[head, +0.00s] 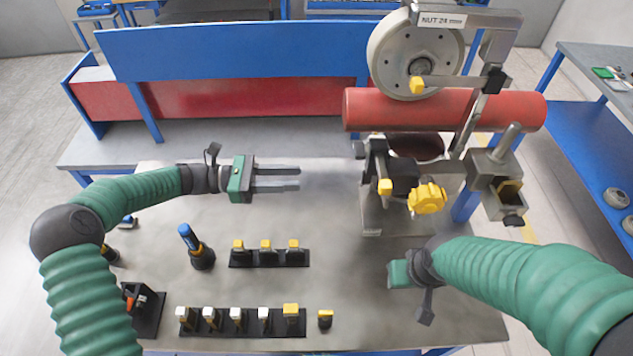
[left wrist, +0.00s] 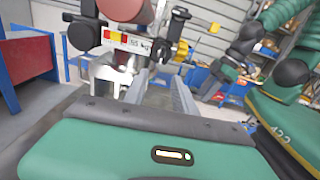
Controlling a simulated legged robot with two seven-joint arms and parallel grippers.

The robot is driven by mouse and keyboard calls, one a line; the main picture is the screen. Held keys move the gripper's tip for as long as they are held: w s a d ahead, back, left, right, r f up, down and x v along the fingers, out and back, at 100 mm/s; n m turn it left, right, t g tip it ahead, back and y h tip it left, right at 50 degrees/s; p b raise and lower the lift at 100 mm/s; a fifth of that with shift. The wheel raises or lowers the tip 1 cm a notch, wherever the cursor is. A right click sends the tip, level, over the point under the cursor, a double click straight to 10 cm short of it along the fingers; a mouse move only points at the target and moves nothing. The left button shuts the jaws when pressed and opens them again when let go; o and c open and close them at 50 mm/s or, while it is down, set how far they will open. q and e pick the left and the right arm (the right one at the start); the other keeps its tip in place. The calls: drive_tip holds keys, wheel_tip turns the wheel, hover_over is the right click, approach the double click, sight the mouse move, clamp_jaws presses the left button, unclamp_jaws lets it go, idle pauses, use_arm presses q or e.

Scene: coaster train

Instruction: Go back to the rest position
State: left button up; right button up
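My left gripper (head: 278,179) reaches in from the left over the back of the grey table (head: 330,220). Its two long fingers point right, lie apart and hold nothing. In the left wrist view the fingers (left wrist: 162,92) also show with a gap between them. My right gripper (head: 398,274) is over the right part of the table, below the machine with the wheel. Only its green body shows and its fingers are hidden, so I cannot tell how they stand.
The wheel machine (head: 415,50) with a red cylinder (head: 365,108) stands at the back right. A yellow part (head: 427,198) sits on its front. Black holders with yellow-topped pieces (head: 268,258) and white-topped pieces (head: 240,326), and a blue-handled tool (head: 192,240), stand at the front left.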

use_arm(q)
drive_tip(key=shift+a, duration=0.45)
drive_tip(key=shift+d, duration=0.1)
